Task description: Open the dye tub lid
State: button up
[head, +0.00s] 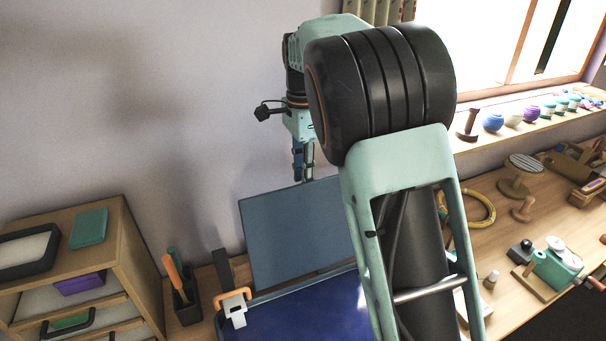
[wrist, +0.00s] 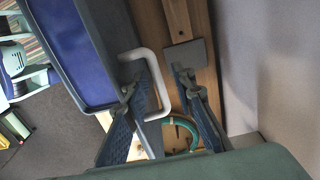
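The dye tub (head: 300,318) is a blue container at the bottom middle of the head view, partly hidden by my arm. Its blue-grey lid (head: 290,240) stands raised, nearly upright, at the tub's back. My gripper (head: 303,172) points down by the lid's top edge. In the wrist view the tub's blue inside (wrist: 62,58) is at the left. A pale handle (wrist: 164,95) sticks out beside the lid's edge. My gripper (wrist: 158,76) is open there; the handle's outer bar shows between its fingers, and I cannot tell whether they touch it.
A drawer cabinet (head: 135,245) stands at the left. A dark tool holder (head: 187,305) and an orange-and-white clamp-like piece (head: 235,305) are beside the tub. The wall is close behind. Sewing items and a yellow hoop (head: 483,210) lie on the bench at the right.

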notch_tip(320, 180, up, 12)
dwell(0.7)
